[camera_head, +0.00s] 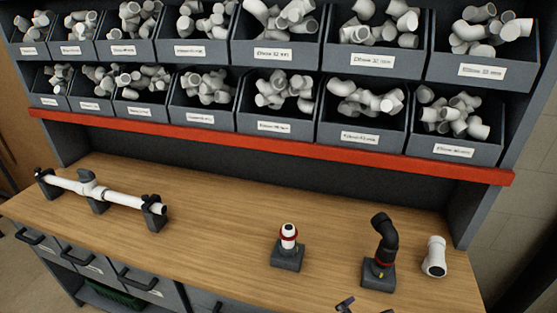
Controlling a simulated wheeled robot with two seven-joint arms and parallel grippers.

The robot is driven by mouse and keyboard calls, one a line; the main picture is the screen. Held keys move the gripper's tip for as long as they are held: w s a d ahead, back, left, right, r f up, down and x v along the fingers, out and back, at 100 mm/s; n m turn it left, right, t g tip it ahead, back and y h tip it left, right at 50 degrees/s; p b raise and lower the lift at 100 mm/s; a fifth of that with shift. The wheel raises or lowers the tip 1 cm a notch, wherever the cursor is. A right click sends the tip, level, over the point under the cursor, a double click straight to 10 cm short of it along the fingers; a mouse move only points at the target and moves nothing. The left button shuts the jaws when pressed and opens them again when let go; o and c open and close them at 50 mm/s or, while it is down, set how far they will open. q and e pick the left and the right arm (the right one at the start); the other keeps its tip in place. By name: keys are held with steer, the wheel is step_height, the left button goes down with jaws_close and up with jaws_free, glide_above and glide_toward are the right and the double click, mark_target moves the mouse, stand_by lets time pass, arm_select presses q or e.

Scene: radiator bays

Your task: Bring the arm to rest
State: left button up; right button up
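Two small dark tips show at the bottom edge, right of centre, and look like the fingertips of my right gripper (358,307). They stand apart with a gap between them, and nothing shows held there. The rest of that arm is below the frame. My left gripper is not in view.
On the wooden bench (215,235) stand a white pipe assembly (100,192) in dark holders, a white fitting with a red ring (289,236) on a block, a black elbow (384,240) on a block, and a loose white fitting (435,257). Labelled bins (275,127) rise behind a red rail (270,146).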

steer(key=s+a+r+m+g+y, duration=0.15)
steer(key=s+r+m+y, duration=0.25)
steer(key=s+m, duration=0.6)
steer(key=s+a+r+m+g+y, duration=0.1)
steer(key=s+r+m+g+y, duration=0.25)
steer(key=s+m, duration=0.7)
step_height(320, 180, down, 34)
steer(key=s+g+b, duration=0.1)
steer(key=s+b, duration=0.1)
steer(key=b, duration=1.3)
arm_select(q)
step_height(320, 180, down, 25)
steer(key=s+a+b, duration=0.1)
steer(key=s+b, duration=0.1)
steer(key=b, duration=0.7)
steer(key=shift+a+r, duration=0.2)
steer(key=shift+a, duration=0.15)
arm_select(e)
steer(key=s+d+f, duration=0.1)
steer(key=s+f, duration=0.5)
steer(key=f, duration=0.3)
steer(key=s+d+f+g, duration=0.1)
steer(key=s+d+f, duration=0.1)
steer(key=s+f, duration=0.5)
step_height(320, 180, down, 3)
steer(key=shift+s+f+n+g, duration=0.15)
steer(key=shift+f+n+g, duration=0.05)
steer(key=shift+n+g, duration=0.15)
steer(key=shift+d+y, duration=0.1)
steer(key=shift+y, duration=0.15)
